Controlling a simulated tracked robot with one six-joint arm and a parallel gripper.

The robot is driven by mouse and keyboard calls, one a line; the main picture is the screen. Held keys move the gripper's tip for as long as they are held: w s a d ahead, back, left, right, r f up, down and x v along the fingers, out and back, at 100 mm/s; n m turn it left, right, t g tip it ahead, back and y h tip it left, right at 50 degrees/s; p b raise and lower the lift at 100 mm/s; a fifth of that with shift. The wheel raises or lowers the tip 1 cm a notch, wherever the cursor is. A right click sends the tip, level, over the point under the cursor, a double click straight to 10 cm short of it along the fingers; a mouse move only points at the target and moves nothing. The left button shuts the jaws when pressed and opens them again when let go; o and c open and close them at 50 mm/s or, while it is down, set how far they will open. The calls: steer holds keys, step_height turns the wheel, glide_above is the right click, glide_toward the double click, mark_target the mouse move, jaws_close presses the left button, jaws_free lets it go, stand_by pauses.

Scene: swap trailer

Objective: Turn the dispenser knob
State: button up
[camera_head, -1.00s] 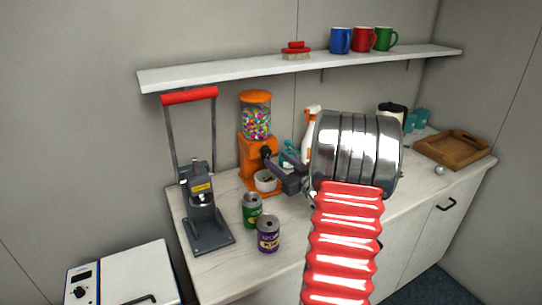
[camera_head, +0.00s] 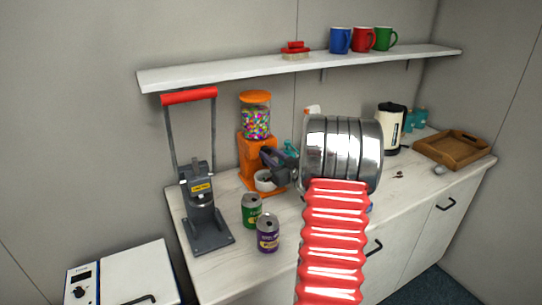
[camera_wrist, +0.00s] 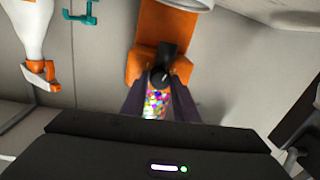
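The orange dispenser (camera_head: 250,160) stands on the counter against the wall, with a clear globe of coloured candy under an orange lid. A white cup (camera_head: 264,184) sits at its foot. My gripper (camera_head: 268,157) is at the dispenser's front and hides the knob in the head view. My gripper's two dark fingers (camera_wrist: 160,88) are apart, one on each side of the knob. I cannot tell whether they touch it.
A green can (camera_head: 251,210) and a purple can (camera_head: 268,234) stand on the counter in front of the dispenser. A grey lever press (camera_head: 205,215) is to the left. A spray bottle (camera_wrist: 35,45) is close beside the dispenser. A shelf (camera_head: 230,72) runs above.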

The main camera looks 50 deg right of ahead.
steer(key=c, duration=0.5)
steer(key=shift+c, duration=0.2)
steer(key=m, duration=0.4)
steer(key=shift+f+m+h, duration=0.1)
steer(key=shift+m+h, duration=0.2)
steer(key=shift+m, duration=1.6)
steer(key=shift+d, duration=0.1)
steer(key=o, duration=1.1)
steer(key=shift+c, duration=0.2)
steer(key=shift+s, duration=0.1)
